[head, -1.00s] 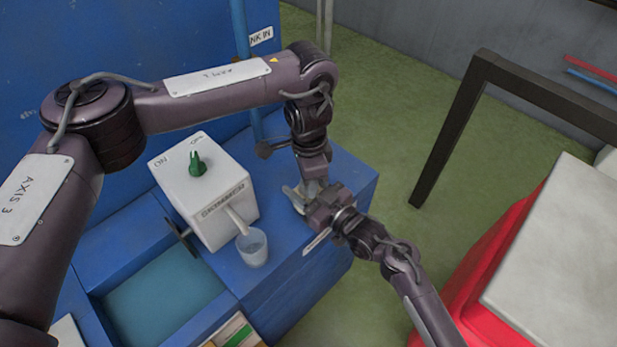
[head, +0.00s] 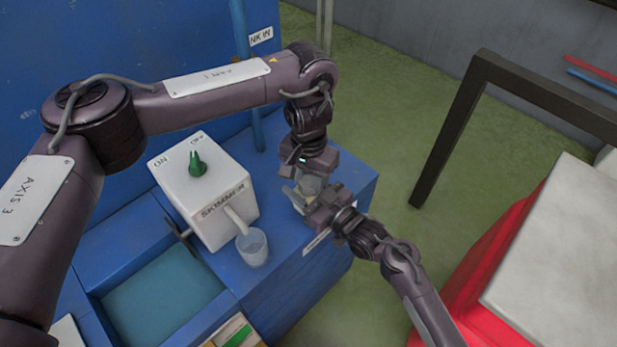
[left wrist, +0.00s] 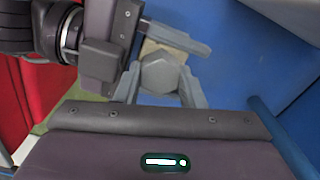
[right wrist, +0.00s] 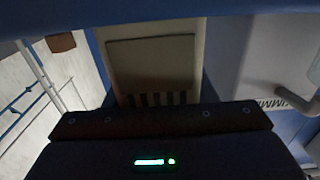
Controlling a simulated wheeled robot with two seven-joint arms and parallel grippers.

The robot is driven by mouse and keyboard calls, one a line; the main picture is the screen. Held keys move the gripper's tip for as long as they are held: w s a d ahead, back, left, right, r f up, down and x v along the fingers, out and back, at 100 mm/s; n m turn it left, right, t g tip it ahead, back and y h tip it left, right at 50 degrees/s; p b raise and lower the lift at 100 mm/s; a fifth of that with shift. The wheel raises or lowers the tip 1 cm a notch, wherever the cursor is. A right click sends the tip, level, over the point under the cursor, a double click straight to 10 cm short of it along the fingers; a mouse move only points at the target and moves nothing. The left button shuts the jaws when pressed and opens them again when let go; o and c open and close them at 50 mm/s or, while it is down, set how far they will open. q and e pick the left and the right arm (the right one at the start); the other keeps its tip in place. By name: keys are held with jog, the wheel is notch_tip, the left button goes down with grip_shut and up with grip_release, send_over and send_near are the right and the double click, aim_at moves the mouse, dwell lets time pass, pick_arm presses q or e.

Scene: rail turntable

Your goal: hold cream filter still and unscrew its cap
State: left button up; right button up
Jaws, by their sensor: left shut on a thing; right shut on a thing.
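The cream filter (left wrist: 150,47) is partly hidden between my two grippers, above the blue bench top. In the left wrist view its grey six-sided cap (left wrist: 160,73) faces my camera. My left gripper (head: 311,180) comes down from above, and its fingers (left wrist: 160,85) are shut on either side of the cap. My right gripper (head: 304,195) comes in from the lower right and is shut on the filter body below the cap. The right wrist view is dark; a cream block with a darker panel, apparently the filter (right wrist: 155,65), fills its middle.
A white skimmer box (head: 205,190) with a green knob (head: 197,165) stands left of the grippers. A clear cup (head: 252,247) sits under its spout. A blue-walled basin (head: 160,290) lies in front. A dark frame (head: 450,130) and a red unit (head: 490,280) stand right, across open floor.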

pick_arm(q)
jog(key=n, duration=0.3)
jog(key=o, duration=1.1)
jog(key=shift+d, duration=0.1)
jog(key=shift+d, duration=0.1)
jog(key=shift+c, duration=0.6)
jog(key=shift+o, duration=1)
jog(key=shift+s, duration=0.1)
